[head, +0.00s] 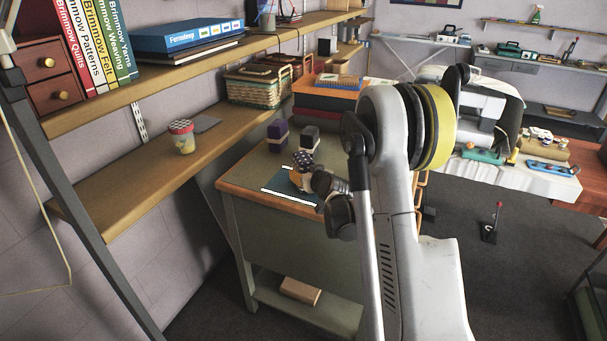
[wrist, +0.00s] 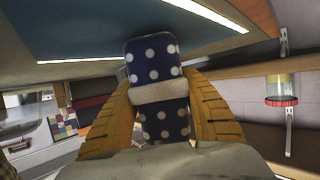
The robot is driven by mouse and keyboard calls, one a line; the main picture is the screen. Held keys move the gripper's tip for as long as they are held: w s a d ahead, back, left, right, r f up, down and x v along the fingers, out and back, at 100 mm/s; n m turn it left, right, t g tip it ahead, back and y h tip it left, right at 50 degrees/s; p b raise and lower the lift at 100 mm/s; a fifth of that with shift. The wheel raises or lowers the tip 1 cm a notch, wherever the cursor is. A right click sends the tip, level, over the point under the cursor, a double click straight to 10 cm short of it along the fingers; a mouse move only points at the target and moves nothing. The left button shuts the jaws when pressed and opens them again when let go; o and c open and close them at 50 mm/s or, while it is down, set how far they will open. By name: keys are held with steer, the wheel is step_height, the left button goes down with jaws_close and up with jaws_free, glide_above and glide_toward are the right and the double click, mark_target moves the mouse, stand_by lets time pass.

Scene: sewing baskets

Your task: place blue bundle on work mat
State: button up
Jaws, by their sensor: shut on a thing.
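The blue bundle (wrist: 152,62) is dark blue cloth with white dots and a pale band around its middle. My gripper (wrist: 160,105) is shut on it, with a yellow finger on each side. In the head view the bundle (head: 302,159) is held upright over the work mat, and my gripper (head: 304,178) is partly hidden by my arm. The work mat (head: 279,183) is dark blue-teal with white edge strips and lies on the table's near left corner. The mat (wrist: 85,30) also shows behind the bundle in the wrist view. I cannot tell whether bundle and mat touch.
A purple bundle (head: 277,138) and a grey-black bundle (head: 309,140) stand behind the mat. A jar with a red lid (head: 182,138) is on the left shelf (head: 130,190). Stacked boxes (head: 322,103) and a wicker basket (head: 258,86) are farther back.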

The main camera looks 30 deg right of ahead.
steer(key=o, duration=1.2)
steer(key=shift+f, duration=0.15)
